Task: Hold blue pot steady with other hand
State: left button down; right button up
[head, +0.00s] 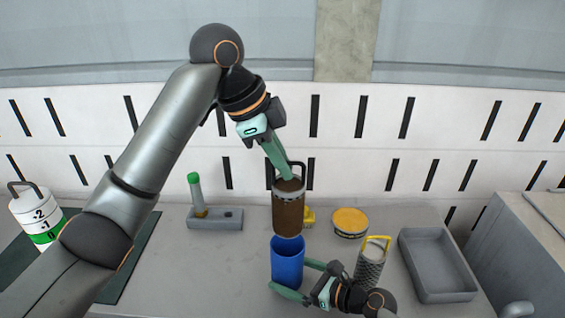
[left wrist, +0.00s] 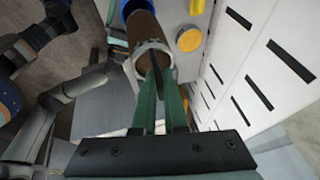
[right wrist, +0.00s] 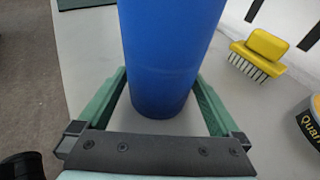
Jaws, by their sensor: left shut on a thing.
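The blue pot (head: 287,262) stands upright on the grey table, and it fills the middle of the right wrist view (right wrist: 170,60). My right gripper (head: 290,277) is low at the pot, with its green fingers spread wide on either side of it. I cannot tell whether both fingers touch the pot. My left gripper (head: 287,177) is shut on the black handle of a brown cylinder (head: 288,215) with a grey ring at its top. The cylinder hangs nearly upright just above the pot's opening. The left wrist view shows the brown cylinder (left wrist: 143,30) beyond the fingers.
A yellow brush (right wrist: 258,52) and a yellow-topped round tin (head: 350,222) are behind the pot. A grey mesh cylinder with a yellow handle (head: 370,265) stands close to my right arm. A grey tray (head: 440,291) is at right, a grey holder (head: 228,222) at left.

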pick_arm(q)
jog(key=shift+r, duration=0.1)
pick_arm(e)
jog(key=shift+s+d, duration=0.1)
jog(key=v, duration=1.1)
jog(key=shift+s+d+r, duration=0.1)
jog(key=shift+r, duration=0.05)
pick_arm(q)
jog(key=shift+r+p, duration=0.25)
jog(key=shift+p, duration=0.05)
pick_arm(e)
jog(key=shift+s+d+r, duration=0.1)
jog(key=shift+r, duration=0.3)
pick_arm(q)
notch_tip(320, 180, up, 5)
jog(key=p, duration=0.5)
jog(key=shift+f, duration=0.3)
pick_arm(e)
notch_tip(320, 180, up, 5)
jog(key=shift+r, duration=0.2)
jog(key=shift+f, duration=0.1)
